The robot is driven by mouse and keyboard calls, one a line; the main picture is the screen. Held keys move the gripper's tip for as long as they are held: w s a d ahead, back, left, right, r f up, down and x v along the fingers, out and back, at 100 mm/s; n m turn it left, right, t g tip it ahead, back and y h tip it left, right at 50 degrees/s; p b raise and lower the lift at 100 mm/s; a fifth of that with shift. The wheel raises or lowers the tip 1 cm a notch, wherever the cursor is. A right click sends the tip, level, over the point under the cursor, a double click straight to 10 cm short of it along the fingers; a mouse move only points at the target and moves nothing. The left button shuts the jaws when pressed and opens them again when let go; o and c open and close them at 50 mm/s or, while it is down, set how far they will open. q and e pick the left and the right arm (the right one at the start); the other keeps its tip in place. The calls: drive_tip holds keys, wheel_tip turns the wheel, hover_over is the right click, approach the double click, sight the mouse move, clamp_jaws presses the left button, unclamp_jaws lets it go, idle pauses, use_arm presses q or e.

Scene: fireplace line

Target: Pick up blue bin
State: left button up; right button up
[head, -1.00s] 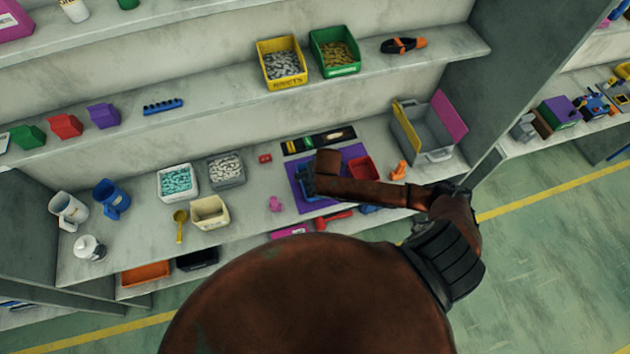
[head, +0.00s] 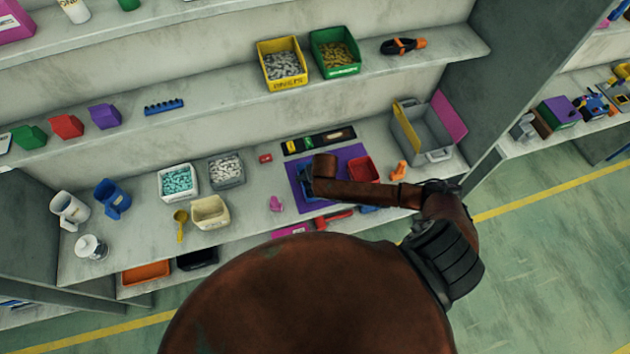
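The blue bin (head: 304,186) sits on a purple mat (head: 355,151) on the middle shelf, just left of a red bin (head: 363,168). It is mostly covered by the end of my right arm, and only parts of its left side and front show. My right gripper (head: 318,186) is at or just above the blue bin. Its fingers are hidden under the brown wrist, so I cannot tell whether they touch the bin. My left gripper is not in view.
A black tray (head: 334,139) lies behind the mat. An orange item (head: 398,171) and an open grey case (head: 430,135) stand to the right. A pink item (head: 276,204) is to the left. An upper shelf (head: 215,92) overhangs behind.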

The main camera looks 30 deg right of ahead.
drive_tip(key=c, duration=1.1)
drive_tip(key=shift+w+r, duration=0.1)
drive_tip(key=shift+r, duration=0.1)
drive_tip(key=shift+r, duration=0.3)
wheel_tip(320, 180, up, 2)
drive_tip(key=shift+r+b, duration=0.15)
drive_tip(key=shift+b, duration=0.2)
drive_tip(key=s+r, duration=0.3)
drive_tip(key=s, duration=0.1)
drive_tip(key=s+a+r, duration=0.1)
drive_tip(key=s+r, duration=0.2)
drive_tip(key=s, duration=0.2)
drive_tip(key=s+r, duration=0.4)
drive_tip(key=s, duration=0.1)
drive_tip(key=shift+a+b, duration=0.2)
drive_tip(key=shift+b, duration=0.1)
